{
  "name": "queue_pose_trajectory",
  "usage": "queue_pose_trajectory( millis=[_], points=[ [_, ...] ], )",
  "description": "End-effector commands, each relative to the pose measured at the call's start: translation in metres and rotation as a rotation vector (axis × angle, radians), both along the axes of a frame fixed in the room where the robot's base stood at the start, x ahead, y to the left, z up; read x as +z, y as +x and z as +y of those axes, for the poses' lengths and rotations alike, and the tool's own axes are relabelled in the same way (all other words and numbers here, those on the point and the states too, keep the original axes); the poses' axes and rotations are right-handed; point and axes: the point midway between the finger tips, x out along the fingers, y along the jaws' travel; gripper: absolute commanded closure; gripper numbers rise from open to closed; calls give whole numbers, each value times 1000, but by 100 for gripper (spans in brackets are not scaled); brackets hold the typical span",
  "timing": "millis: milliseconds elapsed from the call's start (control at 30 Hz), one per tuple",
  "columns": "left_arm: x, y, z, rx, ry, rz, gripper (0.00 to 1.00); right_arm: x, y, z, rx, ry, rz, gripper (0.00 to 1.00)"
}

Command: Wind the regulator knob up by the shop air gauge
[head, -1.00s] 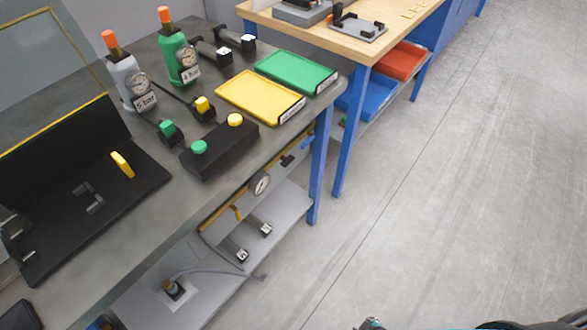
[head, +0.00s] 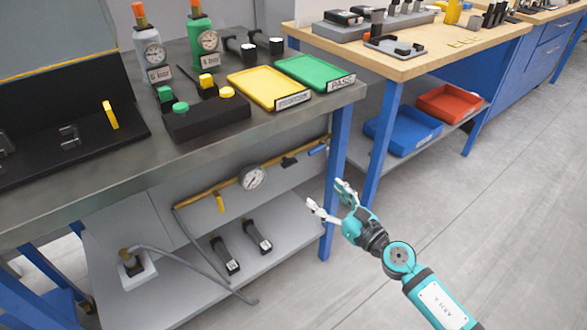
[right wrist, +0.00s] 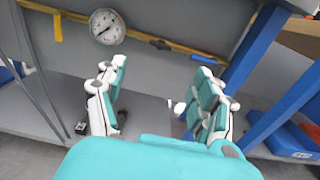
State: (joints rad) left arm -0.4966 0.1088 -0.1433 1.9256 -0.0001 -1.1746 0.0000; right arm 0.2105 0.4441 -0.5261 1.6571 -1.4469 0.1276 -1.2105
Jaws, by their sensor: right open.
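The round white shop air gauge (head: 252,177) sits on the brass pipe under the front of the grey bench; it also shows at the upper left of the right wrist view (right wrist: 107,26). A small black fitting (head: 289,162), which looks like the regulator knob, is on the pipe right of the gauge; it also shows in the right wrist view (right wrist: 160,44). My right gripper (head: 325,194) is open and empty, in front of the bench's blue leg, below and right of the fitting and apart from it. My left gripper is not in view.
A blue handle (head: 318,150) is at the pipe's right end, and a yellow lever (head: 220,203) hangs left of the gauge. The blue bench leg (head: 336,170) stands close to my gripper. The lower shelf (head: 185,285) holds two black-handled items and a hose.

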Motion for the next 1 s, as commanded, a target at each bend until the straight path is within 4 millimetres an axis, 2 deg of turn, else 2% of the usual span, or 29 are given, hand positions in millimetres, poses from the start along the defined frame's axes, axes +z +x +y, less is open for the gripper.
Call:
queue_pose_trajectory(
  millis=[133,267,500,733,1000],
  points=[
    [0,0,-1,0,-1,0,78,2,28,21,0,5,0,31],
    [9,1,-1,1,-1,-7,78,1,51,38,-1,5,0,31],
    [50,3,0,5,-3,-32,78,-2,92,66,-2,6,2,31],
    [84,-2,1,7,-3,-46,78,-2,112,80,-3,4,3,31],
    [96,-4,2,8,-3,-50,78,0,118,85,-2,5,4,31]
  ],
)
